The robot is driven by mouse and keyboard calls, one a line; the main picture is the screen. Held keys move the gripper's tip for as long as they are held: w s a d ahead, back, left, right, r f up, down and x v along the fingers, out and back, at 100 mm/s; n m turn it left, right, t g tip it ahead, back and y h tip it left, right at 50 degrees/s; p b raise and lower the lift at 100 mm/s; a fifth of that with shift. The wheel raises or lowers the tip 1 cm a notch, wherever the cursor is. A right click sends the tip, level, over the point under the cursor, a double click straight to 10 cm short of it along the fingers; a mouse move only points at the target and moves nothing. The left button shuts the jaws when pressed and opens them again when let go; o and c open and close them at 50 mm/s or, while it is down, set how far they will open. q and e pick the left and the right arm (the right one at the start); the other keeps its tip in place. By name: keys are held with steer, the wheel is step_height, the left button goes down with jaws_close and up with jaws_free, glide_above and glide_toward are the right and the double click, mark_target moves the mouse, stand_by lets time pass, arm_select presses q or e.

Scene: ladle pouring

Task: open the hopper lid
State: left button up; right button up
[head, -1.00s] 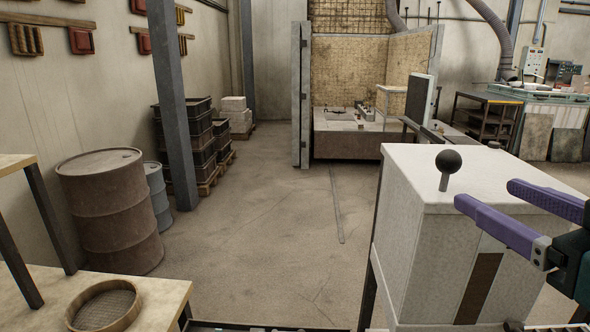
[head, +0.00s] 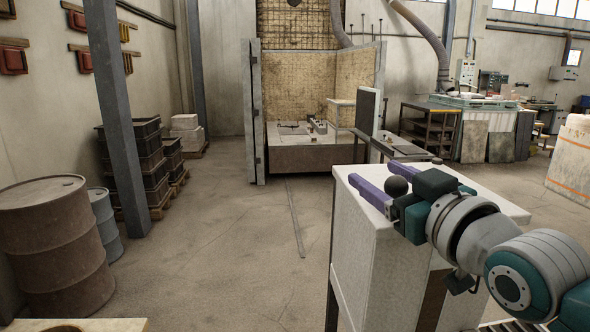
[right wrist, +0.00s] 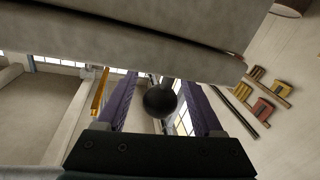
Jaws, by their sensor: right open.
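The hopper (head: 365,255) is a pale box at the lower right of the head view. Its flat white lid (head: 492,197) lies closed on top. A round black knob (head: 397,186) stands on the lid, partly hidden by my right gripper. My right gripper (head: 380,187), with purple fingers, reaches across the lid from the right at knob height. In the right wrist view the knob (right wrist: 160,101) sits between the two open fingers, with the lid (right wrist: 120,35) spanning the top. Whether either finger touches the knob cannot be told. My left gripper is out of view.
A rusty drum (head: 55,245) and a blue drum (head: 105,222) stand at the left, near a grey pillar (head: 115,110) and stacked black crates (head: 145,165). A walled booth (head: 300,155) stands behind. The floor left of the hopper is clear.

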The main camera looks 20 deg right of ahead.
jaws_close()
stand_by(0.6)
stand_by(0.8)
